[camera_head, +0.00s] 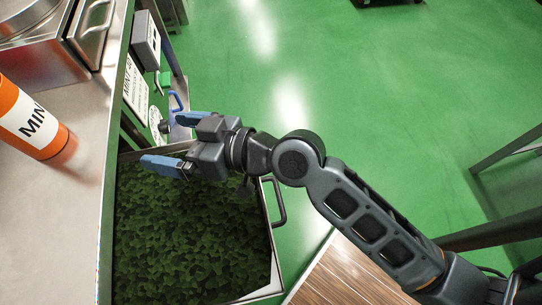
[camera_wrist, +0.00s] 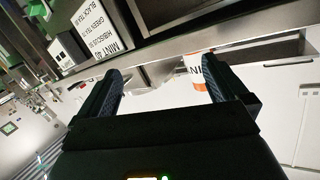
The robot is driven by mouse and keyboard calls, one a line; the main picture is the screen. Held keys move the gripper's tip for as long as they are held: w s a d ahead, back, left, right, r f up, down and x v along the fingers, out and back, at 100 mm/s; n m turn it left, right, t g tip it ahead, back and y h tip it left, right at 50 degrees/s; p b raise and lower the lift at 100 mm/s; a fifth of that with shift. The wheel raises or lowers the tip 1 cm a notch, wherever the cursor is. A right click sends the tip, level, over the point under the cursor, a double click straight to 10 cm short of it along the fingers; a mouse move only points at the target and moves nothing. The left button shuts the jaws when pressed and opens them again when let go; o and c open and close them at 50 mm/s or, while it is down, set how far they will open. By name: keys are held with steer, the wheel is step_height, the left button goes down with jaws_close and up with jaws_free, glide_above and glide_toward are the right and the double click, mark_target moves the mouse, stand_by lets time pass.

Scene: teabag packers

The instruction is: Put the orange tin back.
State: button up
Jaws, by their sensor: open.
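My gripper (camera_head: 168,140) is open and empty. In the head view it is to the right of the tin, apart from it, over the edge of a tray of dark green leaves. My gripper's two fingers also show spread in the wrist view (camera_wrist: 161,72).
The leaf tray (camera_head: 275,245) has a dark handle on its right side. The steel counter (camera_head: 85,185) runs along the left, with a metal container (camera_head: 40,50) at its far end.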

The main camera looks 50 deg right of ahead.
steer(key=s+d+f+m+h, duration=0.2)
steer(key=s+d+h, duration=0.15)
steer(key=s, duration=0.55)
steer(key=s+d+f+m+h, duration=0.15)
steer(key=s+d, duration=0.25)
steer(key=s, duration=0.4)
steer(key=s+d+r+h, duration=0.1)
steer(key=s+r, duration=0.2)
steer(key=s, duration=0.3)
steer(key=s+d+r+n, duration=0.1)
steer(key=s+d+r, duration=0.1)
steer(key=s, duration=0.4)
steer(key=shift+r+h, duration=0.4)
steer(key=shift+s+d, duration=0.1)
steer(key=shift+s, duration=0.05)
